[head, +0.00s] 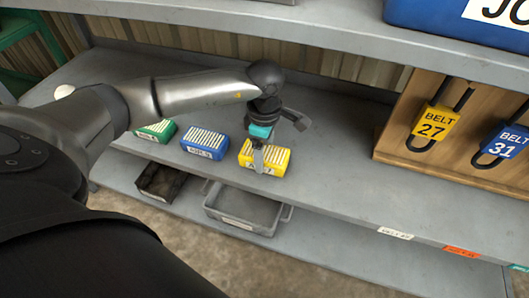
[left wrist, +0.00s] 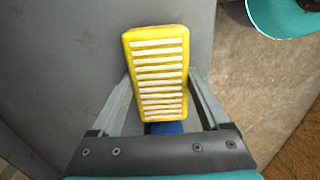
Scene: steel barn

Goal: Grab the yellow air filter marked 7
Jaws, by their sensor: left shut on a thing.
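The yellow air filter (head: 274,161) sits at the shelf's front edge in the head view, a yellow block with white pleats on top. Its front label is partly covered by a finger, so I cannot read its number. My left gripper (head: 262,158) comes down over it from above and is shut on it. In the left wrist view the yellow filter (left wrist: 158,75) lies between the two fingers (left wrist: 160,100), one on each long side. I cannot tell whether it is lifted clear of the shelf. My right gripper is not in view.
A blue filter (head: 204,142) and a green filter (head: 157,131) stand to the left on the same shelf (head: 330,180). Grey (head: 245,210) and dark (head: 160,183) trays sit below. An upper shelf (head: 330,30) overhangs behind.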

